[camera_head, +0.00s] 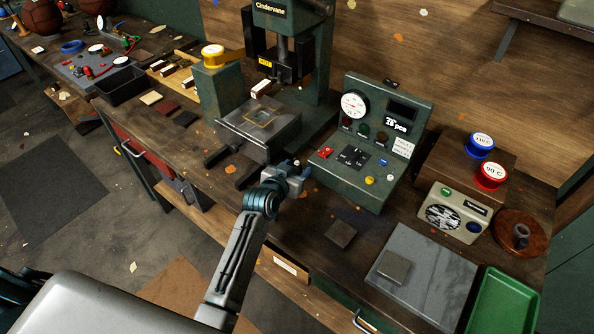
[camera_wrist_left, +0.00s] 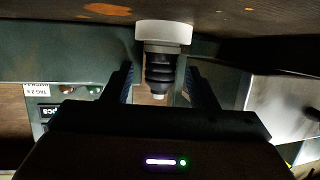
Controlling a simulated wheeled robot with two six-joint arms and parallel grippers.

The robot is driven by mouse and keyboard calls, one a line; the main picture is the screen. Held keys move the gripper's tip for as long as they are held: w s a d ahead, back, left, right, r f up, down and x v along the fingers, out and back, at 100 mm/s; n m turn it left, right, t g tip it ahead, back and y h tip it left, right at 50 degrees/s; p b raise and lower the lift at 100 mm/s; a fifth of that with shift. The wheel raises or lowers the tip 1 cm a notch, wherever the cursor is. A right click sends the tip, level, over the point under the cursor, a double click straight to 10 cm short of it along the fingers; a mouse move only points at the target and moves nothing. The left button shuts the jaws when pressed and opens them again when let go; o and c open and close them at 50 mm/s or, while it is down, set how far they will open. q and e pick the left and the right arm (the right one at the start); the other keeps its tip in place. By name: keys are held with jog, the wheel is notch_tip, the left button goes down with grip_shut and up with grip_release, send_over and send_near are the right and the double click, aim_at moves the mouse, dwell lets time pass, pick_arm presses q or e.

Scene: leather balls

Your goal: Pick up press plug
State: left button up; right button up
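The press plug (camera_wrist_left: 160,66) shows in the left wrist view as a dark ribbed body with a wide pale disc at one end and a small light tip at the other. That view is upside down, and the disc is at the tabletop side. My left gripper (camera_wrist_left: 160,84) has its two fingers on either side of the dark body, with a gap visible on each side. In the head view the left gripper (camera_head: 299,180) is low over the bench, between the press and the control console, and mostly hides the plug. My right gripper is not in view.
The green press (camera_head: 316,85) stands behind the left gripper, with its bed (camera_head: 258,122) to the left. The control console (camera_head: 371,135) is close on the right. A dark square pad (camera_head: 341,234), a grey slab (camera_head: 430,285) and a green tray (camera_head: 507,303) lie farther right.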

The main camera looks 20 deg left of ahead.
pick_arm(q)
jog(key=c, duration=0.8)
jog(key=shift+r, duration=0.15)
jog(key=shift+c, duration=0.2)
jog(key=shift+r+b, duration=0.25)
jog(key=shift+b, duration=0.05)
notch_tip(320, 180, up, 2)
jog(key=shift+r+b, duration=0.1)
jog(key=shift+b, duration=0.45)
jog(key=s+r+b, duration=0.1)
jog(key=s+b, duration=0.2)
jog(key=s, duration=1.3)
jog(key=shift+a+r, duration=0.3)
jog(key=shift+r, duration=0.1)
